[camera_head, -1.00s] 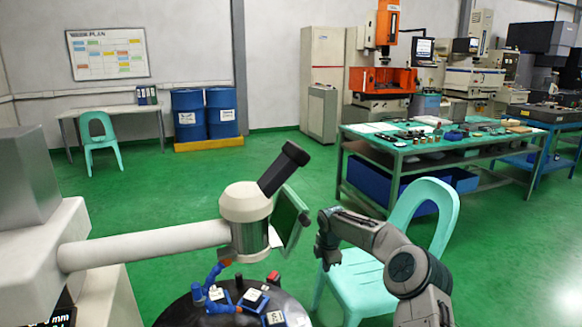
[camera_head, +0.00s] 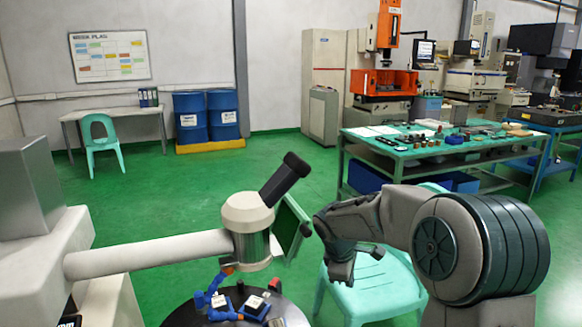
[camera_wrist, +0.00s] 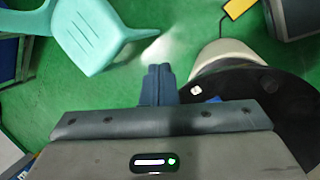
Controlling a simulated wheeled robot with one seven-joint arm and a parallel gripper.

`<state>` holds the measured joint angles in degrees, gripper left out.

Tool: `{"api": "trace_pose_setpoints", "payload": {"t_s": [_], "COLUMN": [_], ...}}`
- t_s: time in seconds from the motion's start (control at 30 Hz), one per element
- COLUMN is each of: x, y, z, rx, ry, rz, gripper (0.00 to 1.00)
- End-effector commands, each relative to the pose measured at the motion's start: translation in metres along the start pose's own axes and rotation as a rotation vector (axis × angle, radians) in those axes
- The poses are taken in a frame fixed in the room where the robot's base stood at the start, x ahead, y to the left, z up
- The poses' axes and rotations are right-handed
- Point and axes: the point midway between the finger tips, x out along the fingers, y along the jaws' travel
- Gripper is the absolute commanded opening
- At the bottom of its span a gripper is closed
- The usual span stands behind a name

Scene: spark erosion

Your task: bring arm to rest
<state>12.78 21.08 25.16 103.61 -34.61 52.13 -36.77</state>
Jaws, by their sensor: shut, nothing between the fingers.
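My arm reaches in from the lower right in the head view, bent, with its wrist end near the turquoise chair. My gripper (camera_wrist: 158,84) shows in the wrist view, pointing down with its dark fingers together and nothing between them. In the head view the fingers are hard to make out below the wrist. The gripper hangs above the green floor, between the turquoise chair (camera_wrist: 88,32) and the dark round table (camera_wrist: 262,92). I see no contact with either.
A white microscope-like machine (camera_head: 247,213) with a dark eyepiece stands left of my arm. The round table (camera_head: 182,316) bears blue-and-white blocks. The turquoise chair (camera_head: 365,290) is partly behind my arm. A long workbench (camera_head: 400,152) stands behind. Green floor (camera_head: 150,200) is clear further back left.

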Motion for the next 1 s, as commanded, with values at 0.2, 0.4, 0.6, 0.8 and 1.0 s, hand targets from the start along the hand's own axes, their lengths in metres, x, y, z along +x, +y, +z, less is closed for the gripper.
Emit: {"api": "trace_pose_setpoints", "payload": {"t_s": [0.2, 0.4, 0.6, 0.8, 1.0], "x": [-0.048, -0.081, -0.107, -0.126, -0.136], "y": [-0.039, -0.079, -0.121, -0.166, -0.204], "z": [0.035, 0.066, 0.093, 0.115, 0.128], "rx": [0.223, 0.448, 0.684, 0.922, 1.120], "ry": [-0.010, 0.003, 0.038, 0.092, 0.149], "rz": [-0.009, -0.029, -0.062, -0.116, -0.184], "gripper": [0.00, 0.00, 0.00, 0.00, 0.00]}}
